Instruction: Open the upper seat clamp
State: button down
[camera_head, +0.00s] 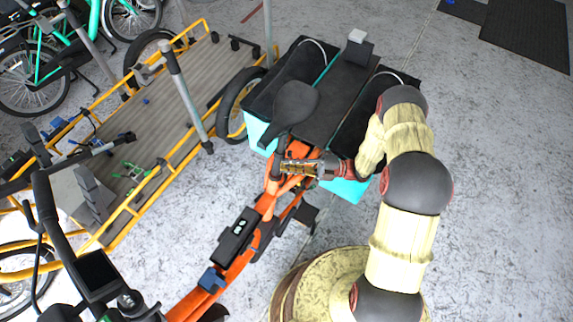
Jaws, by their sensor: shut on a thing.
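The orange cargo bike (230,272) runs diagonally from the lower left up to its black saddle (296,102). The upper seat clamp is on the seat post area just below the saddle, too small and too covered by my gripper to make out its lever. My gripper (284,167) comes in from the right and is at the seat post, just under the saddle. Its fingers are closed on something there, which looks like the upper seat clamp. Whether the clamp is open or shut cannot be told.
Black side bags with teal sides (262,128) hang at the bike's rear, close to my arm. A yellow flatbed cargo bike (150,110) stands at the left, with teal bikes (60,55) behind it. The grey floor (500,200) at the right is clear.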

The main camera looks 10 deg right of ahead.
jog(key=n+g, duration=0.1)
jog(key=g, duration=0.1)
jog(key=d+n+g+b, duration=0.1)
jog(key=n+g, duration=0.1)
jog(key=g, duration=0.1)
jog(key=shift+d+f+y, duration=0.15)
jog(key=shift+d+y, duration=0.05)
jog(key=shift+y, duration=0.2)
jog(key=c, duration=2)
grip_release()
jog(key=shift+o, duration=0.2)
jog(key=d+r+v, duration=0.1)
jog(key=r+v, duration=0.2)
jog(key=v, duration=1.1)
jog(key=shift+d+f, duration=0.15)
jog(key=shift+f, duration=0.05)
jog(key=shift+o, duration=0.8)
